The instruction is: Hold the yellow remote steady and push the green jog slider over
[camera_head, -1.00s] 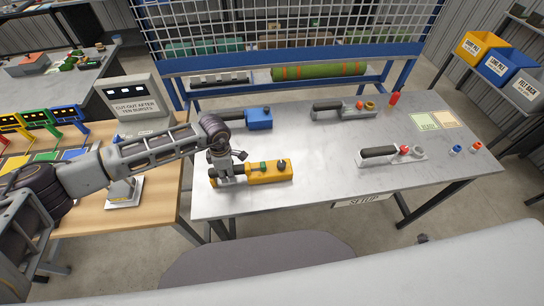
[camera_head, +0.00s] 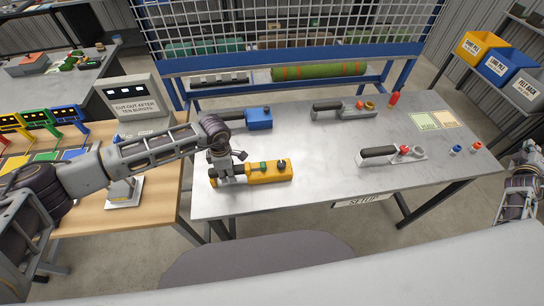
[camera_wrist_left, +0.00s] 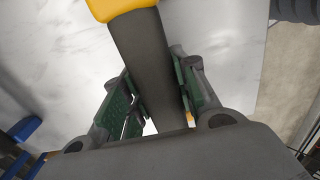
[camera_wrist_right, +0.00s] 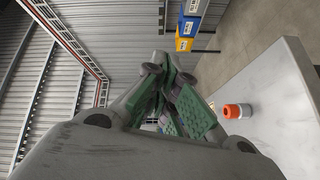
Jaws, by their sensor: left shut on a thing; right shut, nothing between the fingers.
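The yellow remote (camera_head: 268,173) lies on the grey metal table near its left front edge, its dark handle pointing left. A small green slider (camera_head: 263,166) stands on its top, left of a dark knob (camera_head: 282,162). My left gripper (camera_head: 219,176) is shut on the remote's dark handle; the left wrist view shows the handle (camera_wrist_left: 150,60) between the green-padded fingers and a bit of the yellow body (camera_wrist_left: 115,8) beyond. My right gripper (camera_wrist_right: 172,95) is shut and empty in the right wrist view, off the table's right side.
A blue remote (camera_head: 259,118) lies behind the yellow one. Two grey remotes (camera_head: 357,110) (camera_head: 408,153) lie further right. The table's middle (camera_head: 320,150) is clear.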

